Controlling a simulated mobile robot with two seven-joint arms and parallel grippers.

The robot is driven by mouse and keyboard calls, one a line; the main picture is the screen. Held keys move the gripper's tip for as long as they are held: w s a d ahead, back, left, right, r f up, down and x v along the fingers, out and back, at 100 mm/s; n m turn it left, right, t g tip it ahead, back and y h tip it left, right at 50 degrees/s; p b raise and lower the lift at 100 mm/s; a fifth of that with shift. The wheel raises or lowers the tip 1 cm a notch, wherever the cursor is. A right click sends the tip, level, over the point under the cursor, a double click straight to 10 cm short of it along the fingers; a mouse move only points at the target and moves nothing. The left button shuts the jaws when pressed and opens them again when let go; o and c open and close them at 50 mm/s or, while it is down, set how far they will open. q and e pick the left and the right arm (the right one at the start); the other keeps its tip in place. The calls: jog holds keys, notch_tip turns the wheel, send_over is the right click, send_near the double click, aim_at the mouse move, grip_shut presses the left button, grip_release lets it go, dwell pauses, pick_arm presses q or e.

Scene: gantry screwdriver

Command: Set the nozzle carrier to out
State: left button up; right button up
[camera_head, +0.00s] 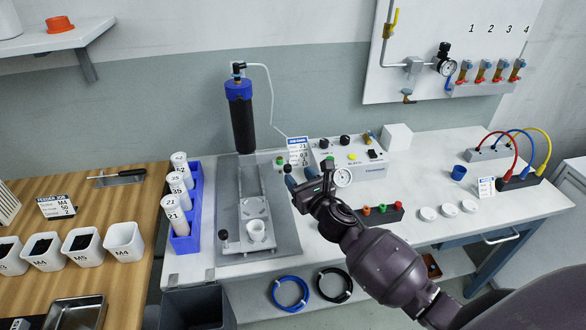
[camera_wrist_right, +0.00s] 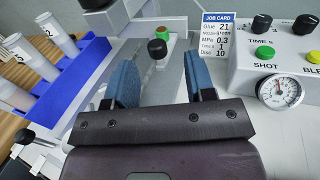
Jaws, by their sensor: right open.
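A dispensing stand with a black cylinder and blue cap (camera_head: 240,115) rises over a grey base plate (camera_head: 285,235) in the head view. On the plate lies a pale metal slide (camera_head: 245,185) with a round pad and a white cup (camera_head: 256,228); I cannot tell for certain which part is the nozzle carrier. A black knob (camera_head: 223,235) stands at the slide's front left. My right gripper (camera_head: 308,182) is open right of the stand. In the right wrist view, a black knob (camera_wrist_right: 157,48) and a green one behind it show beyond the blue fingers, not touched.
A control box (camera_head: 365,165) with a gauge stands just right of my gripper, beside a job card (camera_head: 298,152). A blue rack (camera_head: 186,215) of white bottles is left of the plate. White round lids (camera_head: 448,211) lie on the right.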

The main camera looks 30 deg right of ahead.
jog(key=shift+s+d, duration=0.1)
jog(key=shift+s, duration=2.3)
jog(key=s+f+m+g, duration=0.2)
jog(key=s+f+m, duration=0.3)
jog(key=s+m, duration=0.3)
jog(key=s+a+f+m+g, duration=0.1)
jog(key=s+f+m+g, duration=0.1)
jog(key=s+f+m, duration=0.3)
jog(key=s+a+f+m+g, duration=0.1)
jog(key=s+f+m+g, duration=0.2)
jog(key=s+m, duration=0.9)
notch_tip(320, 180, down, 2)
jog(key=m, duration=1)
jog(key=shift+s+f+h, duration=0.15)
jog(key=shift+s+h, duration=0.15)
